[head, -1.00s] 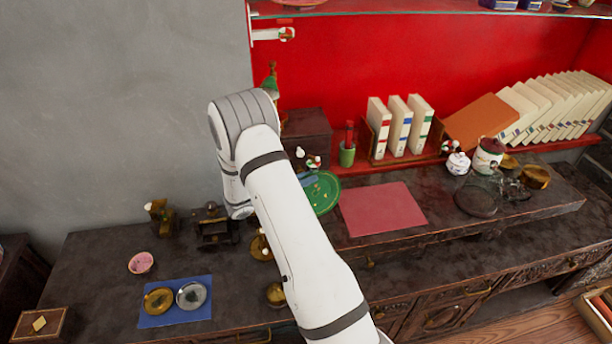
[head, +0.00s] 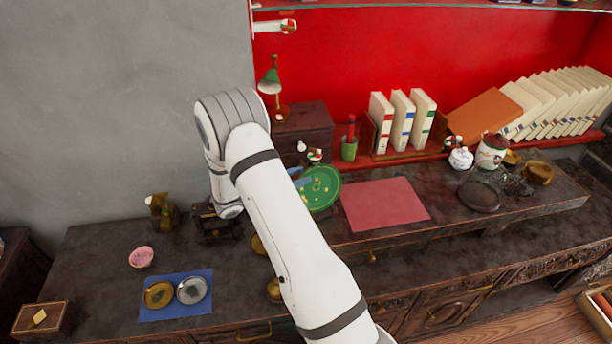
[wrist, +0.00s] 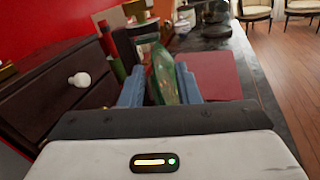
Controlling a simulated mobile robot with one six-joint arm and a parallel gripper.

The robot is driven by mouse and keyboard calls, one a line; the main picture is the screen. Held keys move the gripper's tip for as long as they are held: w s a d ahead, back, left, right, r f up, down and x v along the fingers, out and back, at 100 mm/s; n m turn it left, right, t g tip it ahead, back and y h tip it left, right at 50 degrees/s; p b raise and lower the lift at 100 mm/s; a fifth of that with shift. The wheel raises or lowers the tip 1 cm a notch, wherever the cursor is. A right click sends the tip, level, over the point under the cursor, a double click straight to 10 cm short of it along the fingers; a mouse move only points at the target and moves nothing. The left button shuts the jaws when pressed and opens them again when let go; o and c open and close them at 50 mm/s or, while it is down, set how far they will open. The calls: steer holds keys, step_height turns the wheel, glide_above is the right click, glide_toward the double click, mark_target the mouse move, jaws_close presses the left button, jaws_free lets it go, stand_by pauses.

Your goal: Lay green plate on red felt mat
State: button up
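The green plate (head: 322,189) stands tilted at the left end of the raised shelf, its patterned face towards the head camera. In the wrist view the plate (wrist: 164,76) shows nearly edge-on between the blue fingers of my gripper (wrist: 160,86). The fingers are spread, with a visible gap between the left finger and the plate. In the head view my arm hides most of the gripper; a blue finger (head: 303,182) shows at the plate's left edge. The red felt mat (head: 385,204) lies flat and bare just right of the plate; it also shows in the wrist view (wrist: 212,72).
A dark drawer box (head: 305,130) with a green lamp stands behind the plate. A green pen cup (head: 349,150) and upright books (head: 402,120) stand behind the mat. A white teapot (head: 460,158) and a dark round tray (head: 478,196) are to the mat's right.

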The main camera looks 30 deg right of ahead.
steer(key=s+a+r+m+y, duration=0.3)
steer(key=s+r+m+y, duration=0.1)
steer(key=s, duration=0.3)
steer(key=s+a+r+m+y, duration=0.3)
steer(key=s+r+m+y, duration=0.1)
steer(key=s, duration=0.4)
steer(key=s+a+r+m+g+y+b, duration=0.1)
steer(key=s+a+r+m+y, duration=0.2)
steer(key=s+r+m+y, duration=0.2)
steer(key=shift+s+r+y, duration=0.35)
steer(key=shift+s+y, duration=0.15)
steer(key=shift+s, duration=0.75)
steer(key=s+a+r+m+t+y, duration=0.1)
steer(key=s+a+m+t+y, duration=0.1)
steer(key=s+a, duration=0.1)
steer(key=s+a+r+m+t+y, duration=0.1)
steer(key=a, duration=0.1)
steer(key=shift+s+a+r+t+y, duration=0.2)
steer(key=shift+a+r+t+y, duration=0.1)
steer(key=shift+t+y, duration=0.1)
steer(key=shift+o, duration=0.3)
steer(key=shift+a+f+m, duration=0.1)
steer(key=shift+a+m, duration=0.05)
steer(key=shift+m, duration=0.15)
